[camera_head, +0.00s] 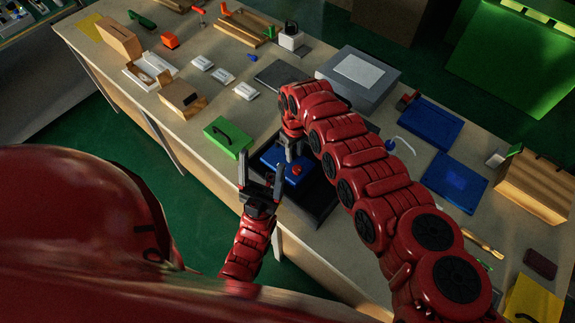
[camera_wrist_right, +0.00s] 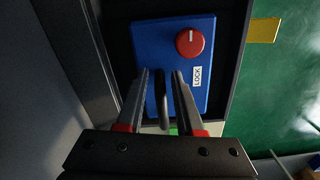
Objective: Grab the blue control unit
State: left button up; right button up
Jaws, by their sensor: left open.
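The blue control unit (camera_head: 270,158) lies in a dark tray (camera_head: 318,208) near the bench's front edge. In the right wrist view the unit (camera_wrist_right: 153,40) shows a red round knob (camera_wrist_right: 190,42), a LOCK label (camera_wrist_right: 197,76) and a dark bar-like handle (camera_wrist_right: 163,98). My right gripper (camera_wrist_right: 161,74) is open over the unit, with its fingers on either side of the handle and gaps showing on both sides. In the head view my right gripper (camera_head: 290,153) points down at the unit and partly hides it. My left gripper (camera_head: 262,160) is open and empty, in front of the unit.
A green box with a black handle (camera_head: 228,138) stands left of the tray. A grey box (camera_head: 358,76) and a dark flat plate (camera_head: 282,75) are behind. Small white parts and a cardboard box (camera_head: 180,95) lie at left.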

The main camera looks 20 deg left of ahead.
grip_shut()
jog(key=shift+r, duration=0.1)
dwell(1.0)
